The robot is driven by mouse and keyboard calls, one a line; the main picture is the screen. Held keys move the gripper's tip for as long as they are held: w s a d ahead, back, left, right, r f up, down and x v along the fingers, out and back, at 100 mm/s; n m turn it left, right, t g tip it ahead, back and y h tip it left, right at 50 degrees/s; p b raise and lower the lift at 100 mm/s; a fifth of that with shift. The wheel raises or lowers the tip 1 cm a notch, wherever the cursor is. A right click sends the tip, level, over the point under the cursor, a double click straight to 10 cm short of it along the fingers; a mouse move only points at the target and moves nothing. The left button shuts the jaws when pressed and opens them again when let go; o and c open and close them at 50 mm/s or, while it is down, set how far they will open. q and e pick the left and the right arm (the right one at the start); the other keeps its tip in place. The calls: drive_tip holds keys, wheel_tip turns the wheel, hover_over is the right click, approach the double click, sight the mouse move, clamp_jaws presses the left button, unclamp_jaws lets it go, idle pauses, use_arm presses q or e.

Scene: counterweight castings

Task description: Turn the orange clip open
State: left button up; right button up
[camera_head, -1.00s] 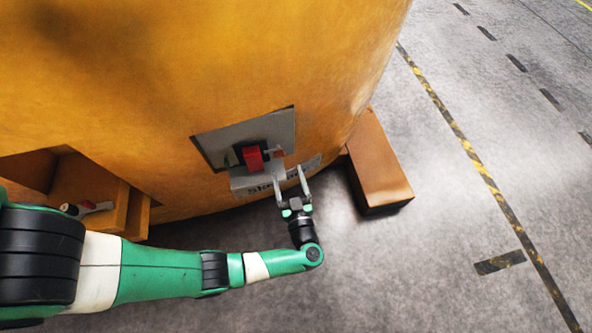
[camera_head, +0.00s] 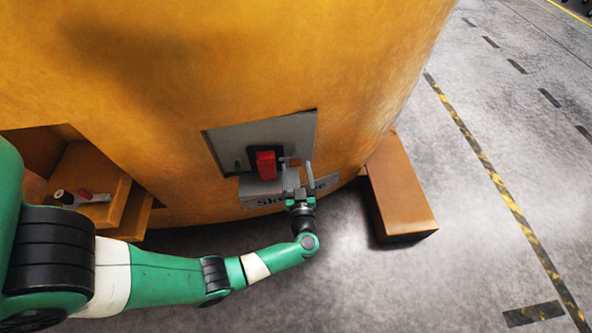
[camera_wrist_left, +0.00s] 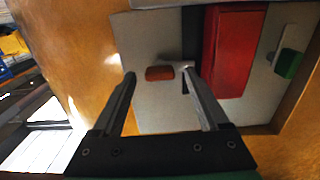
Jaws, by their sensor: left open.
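The orange clip (camera_wrist_left: 159,73) is a small rounded tab on a grey panel, joined to a short grey stem. In the head view the clip (camera_head: 295,162) shows small at the panel's right side. My left gripper (camera_head: 297,172) is open and empty, in front of the panel's lower right. In the left wrist view its fingertips (camera_wrist_left: 160,77) appear on either side of the clip; I cannot tell whether they touch it. The right finger appears close to the stem. My right gripper is out of view.
A red block handle (camera_head: 266,164) on a dark plate sits just left of the clip. A green tab (camera_wrist_left: 288,64) is beyond it. The grey panel (camera_head: 228,142) is recessed in a large orange casting (camera_head: 260,60). A brown block (camera_head: 402,195) lies right; open floor extends beyond.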

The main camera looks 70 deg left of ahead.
use_arm(q)
drive_tip(key=shift+w+a, duration=0.2)
drive_tip(key=shift+a, duration=0.45)
clamp_jaws()
drive_tip(key=shift+n, duration=0.4)
drive_tip(key=n+p, duration=0.1)
drive_tip(key=n, duration=0.1)
drive_tip(key=shift+n, duration=0.3)
drive_tip(key=n, duration=0.4)
drive_tip(key=shift+n, duration=0.3)
drive_tip(key=n, duration=0.4)
drive_tip(key=shift+f, duration=0.1)
drive_tip(key=n+b, duration=0.1)
drive_tip(key=n, duration=0.4)
drive_tip(key=shift+n, duration=0.4)
